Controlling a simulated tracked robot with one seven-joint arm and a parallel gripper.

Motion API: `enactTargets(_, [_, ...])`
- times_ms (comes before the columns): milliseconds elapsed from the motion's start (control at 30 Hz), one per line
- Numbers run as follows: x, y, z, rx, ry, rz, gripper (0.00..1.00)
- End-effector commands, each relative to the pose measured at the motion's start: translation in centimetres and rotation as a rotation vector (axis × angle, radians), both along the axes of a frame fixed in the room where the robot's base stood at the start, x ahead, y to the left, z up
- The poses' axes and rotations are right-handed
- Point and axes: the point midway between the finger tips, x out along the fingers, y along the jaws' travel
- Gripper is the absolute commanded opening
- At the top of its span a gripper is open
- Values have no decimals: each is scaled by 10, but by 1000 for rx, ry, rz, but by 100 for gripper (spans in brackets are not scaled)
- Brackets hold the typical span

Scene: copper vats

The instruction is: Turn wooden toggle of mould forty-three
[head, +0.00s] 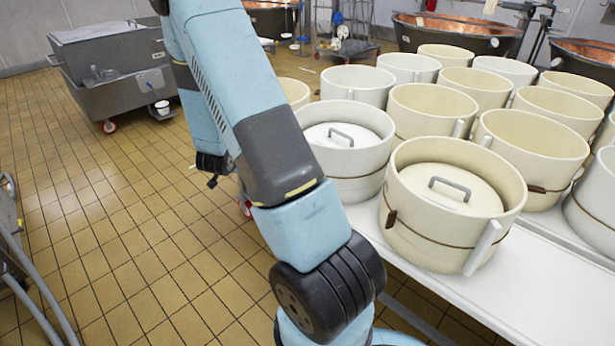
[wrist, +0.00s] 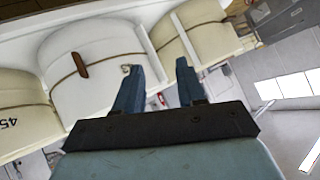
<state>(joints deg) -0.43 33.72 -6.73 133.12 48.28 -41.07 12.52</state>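My gripper (wrist: 156,66) is open and empty in the wrist view, its two dark blue fingers apart. Beyond it, a white round mould (wrist: 97,40) carries a thin strap and a brown wooden toggle (wrist: 80,65), up and left of the fingers and not between them. Another cream mould (wrist: 182,47) with a strap shows behind the right finger. The mould at far left (wrist: 20,100) bears the number 45. No number 43 is readable. In the head view, a front lidded mould (head: 412,229) has a brown toggle (head: 391,219) on its left side. I cannot make out my fingertips there.
Several other moulds (head: 532,140) crowd the white table (head: 495,300). A second lidded mould (head: 345,165) stands close behind the front one. Copper vats (head: 455,32) are at the back. A grey cart (head: 115,65) stands at upper left. The tiled floor (head: 100,220) at left is mostly clear.

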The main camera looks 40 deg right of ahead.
Motion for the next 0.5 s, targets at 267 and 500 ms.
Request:
enactTargets(267, [-29, -48, -67, -219, 2, -169, 39])
enactTargets(500, [-68, -81, -107, -450, 2, -270, 39])
